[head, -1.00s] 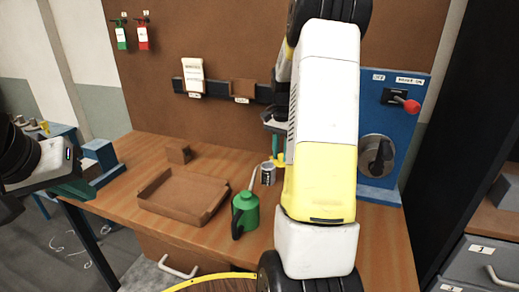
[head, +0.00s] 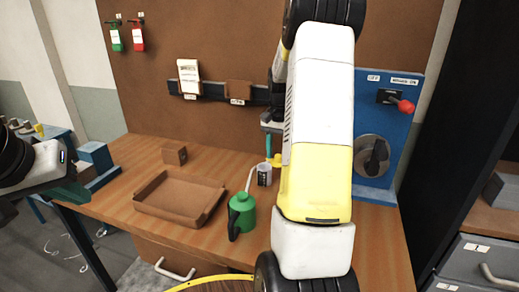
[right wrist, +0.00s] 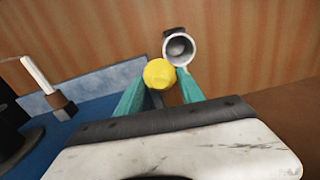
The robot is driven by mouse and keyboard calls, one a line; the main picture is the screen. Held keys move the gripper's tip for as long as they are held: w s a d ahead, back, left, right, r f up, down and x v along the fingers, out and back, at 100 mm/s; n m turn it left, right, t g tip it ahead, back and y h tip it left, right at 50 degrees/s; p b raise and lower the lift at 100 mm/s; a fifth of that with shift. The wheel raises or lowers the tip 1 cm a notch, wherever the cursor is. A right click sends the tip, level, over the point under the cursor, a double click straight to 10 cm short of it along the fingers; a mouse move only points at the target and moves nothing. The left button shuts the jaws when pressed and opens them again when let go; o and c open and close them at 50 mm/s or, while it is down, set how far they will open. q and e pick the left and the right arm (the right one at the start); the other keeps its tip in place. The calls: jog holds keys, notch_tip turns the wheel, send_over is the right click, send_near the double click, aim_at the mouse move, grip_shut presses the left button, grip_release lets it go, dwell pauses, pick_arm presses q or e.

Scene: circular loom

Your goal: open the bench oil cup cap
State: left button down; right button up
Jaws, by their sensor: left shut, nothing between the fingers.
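The small grey oil cup (head: 264,176) stands on the bench, right of the green oil can. In the right wrist view its open, hollow mouth (right wrist: 179,47) shows. The round yellow cap (right wrist: 160,73) is between the fingertips of my right gripper (right wrist: 161,80), which looks shut on it. The cap appears apart from the cup's mouth. In the head view the cap (head: 276,160) shows just above and right of the cup, and my right arm hides part of this area. My left gripper (head: 72,190) is shut and empty, left of the bench.
A green oil can (head: 242,212) with a long spout stands beside the cup. A brown tray (head: 150,207) and a small brown block (head: 175,155) lie to the left. A blue panel (head: 372,185) with a dial and red-knobbed lever stands at the right.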

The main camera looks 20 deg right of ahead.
notch_tip(320, 180, up, 8)
jog(key=shift+f, duration=0.1)
dwell(0.6)
jog(key=shift+c, duration=0.3)
